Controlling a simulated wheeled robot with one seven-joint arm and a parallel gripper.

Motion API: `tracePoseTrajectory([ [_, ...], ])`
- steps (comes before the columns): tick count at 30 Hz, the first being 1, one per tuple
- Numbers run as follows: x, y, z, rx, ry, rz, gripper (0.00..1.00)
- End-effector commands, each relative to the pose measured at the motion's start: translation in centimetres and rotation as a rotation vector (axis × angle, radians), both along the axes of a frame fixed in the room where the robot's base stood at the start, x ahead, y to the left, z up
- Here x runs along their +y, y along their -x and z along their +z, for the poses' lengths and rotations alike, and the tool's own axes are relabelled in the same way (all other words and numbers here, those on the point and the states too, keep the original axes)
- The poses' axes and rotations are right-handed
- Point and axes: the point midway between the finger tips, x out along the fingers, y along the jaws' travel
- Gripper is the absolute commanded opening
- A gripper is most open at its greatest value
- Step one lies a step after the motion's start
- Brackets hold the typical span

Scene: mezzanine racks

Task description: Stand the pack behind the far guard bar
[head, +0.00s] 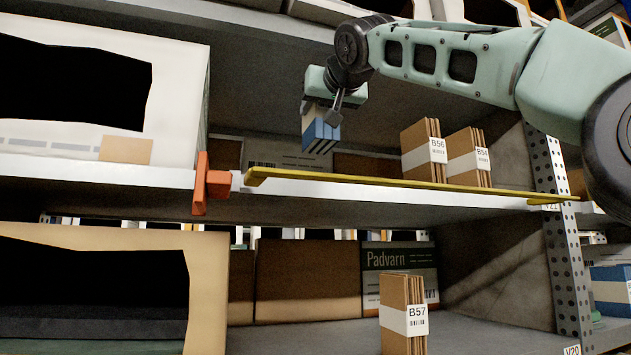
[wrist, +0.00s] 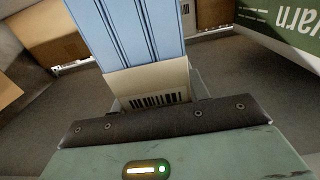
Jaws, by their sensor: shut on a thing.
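A blue pack (head: 320,134) with a pale band hangs from my gripper (head: 326,112) over the upper shelf. In the wrist view the pack (wrist: 130,35) shows ribbed blue sides and a cream band with a barcode. My gripper (wrist: 155,110) is shut on the banded end. The yellow guard bar (head: 390,183) runs along the front of the upper shelf, from an orange bracket (head: 205,184) to the perforated post. The pack appears above the bar in the head view, apart from it. How deep the pack is past the bar is hard to tell.
Brown packs labelled B56 (head: 420,146) and B54 (head: 468,157) stand behind the bar at the right. A large white box (head: 170,100) fills the left. Boxes (head: 285,153) stand at the back. Another pack, B57 (head: 402,315), stands on the lower shelf. The perforated post (head: 562,245) bounds the right.

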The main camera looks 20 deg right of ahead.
Motion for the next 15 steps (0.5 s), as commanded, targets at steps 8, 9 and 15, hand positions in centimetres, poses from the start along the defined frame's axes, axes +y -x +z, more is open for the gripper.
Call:
tracePoseTrajectory([
  [8,-0.1,0.1,-4.4,-0.001,0.002,-0.003,0.09],
  [9,-0.1,0.1,-4.6,-0.002,0.003,-0.002,0.09],
  [15,-0.1,0.1,-5.9,-0.001,0.002,-0.002,0.09],
])
